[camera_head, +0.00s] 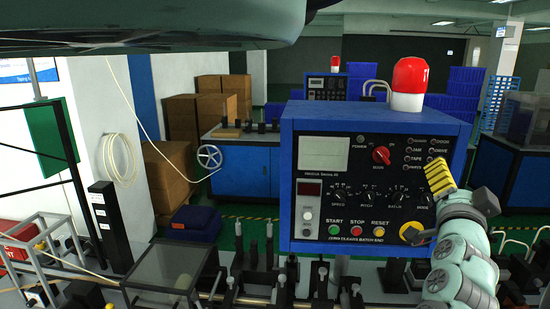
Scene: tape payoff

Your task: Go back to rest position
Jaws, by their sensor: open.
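My arm rises at the right, in front of the blue control box (378,180). My gripper (428,204) is open at the arm's upper end, by the right side of the box's front panel. A yellow ridged piece shows at its top. I see nothing held between the jaws. Whether the gripper touches the panel cannot be told. The panel has a red knob (381,155), several black dials, and green, red and yellow buttons labelled start, stop and reset. A yellow round part (411,232) shows at the panel's lower right, partly overlapped by my arm.
A red beacon (409,84) stands on the box. Dark fixtures (285,285) line the bench front, with a clear-sided case (168,268) to their left. A black post (110,225) stands farther left. Behind are a blue cabinet with a handwheel (209,157), cartons (183,118) and blue crates.

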